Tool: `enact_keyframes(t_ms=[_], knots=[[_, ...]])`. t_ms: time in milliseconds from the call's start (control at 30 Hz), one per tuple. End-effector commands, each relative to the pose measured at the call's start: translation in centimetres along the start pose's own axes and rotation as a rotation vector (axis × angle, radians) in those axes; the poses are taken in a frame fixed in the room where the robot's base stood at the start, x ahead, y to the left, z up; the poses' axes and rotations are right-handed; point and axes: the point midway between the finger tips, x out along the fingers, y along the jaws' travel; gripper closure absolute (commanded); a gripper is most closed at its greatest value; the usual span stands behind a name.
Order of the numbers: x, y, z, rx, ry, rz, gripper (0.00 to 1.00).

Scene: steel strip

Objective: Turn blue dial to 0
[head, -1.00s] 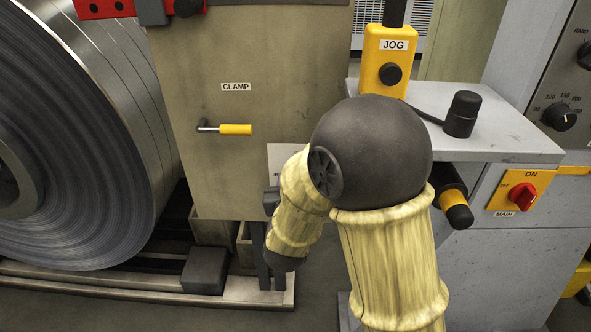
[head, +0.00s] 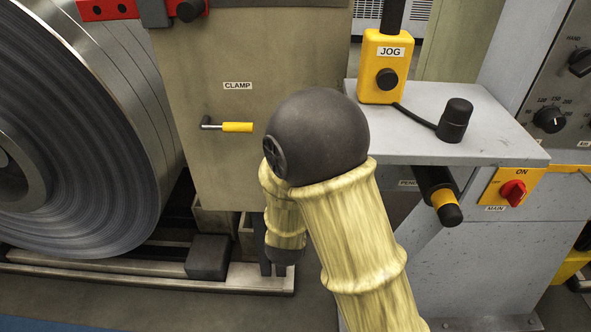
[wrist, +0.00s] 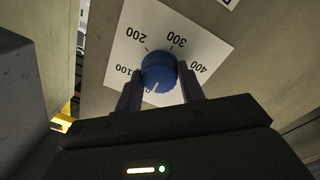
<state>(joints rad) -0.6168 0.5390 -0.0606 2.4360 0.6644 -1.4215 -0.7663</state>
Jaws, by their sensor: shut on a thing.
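The blue dial (wrist: 158,72) sits on a white square plate (wrist: 205,55) marked 100, 200, 300 and 400 in the wrist view. A 0 mark shows partly beside the left finger. The dial's white pointer line is at its lower edge, pointing down and slightly left, close to the 0 mark. My gripper (wrist: 161,80) has one finger on each side of the dial and is shut on it. In the head view my arm hides the dial and its plate.
A large steel coil (head: 90,130) stands at left. The yellow-handled clamp lever (head: 237,127) is on the beige panel. A grey shelf (head: 425,145) with the yellow jog box (head: 388,85) is right of my arm. A red main switch (head: 513,192) and black knob (head: 549,119) are farther right.

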Motion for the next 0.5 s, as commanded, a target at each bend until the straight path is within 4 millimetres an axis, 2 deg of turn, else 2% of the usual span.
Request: enact_keyframes(t_ms=[200, 233, 333, 500], knots=[[-0.04, -0.10, 0.32, -0.004, -0.008, -0.003, 0.84], [-0.04, -0.10, 0.32, -0.004, -0.008, -0.003, 0.60], [-0.03, -0.07, 0.28, -0.003, -0.007, -0.002, 0.40], [-0.02, -0.03, 0.17, -0.001, -0.004, -0.001, 0.40]])
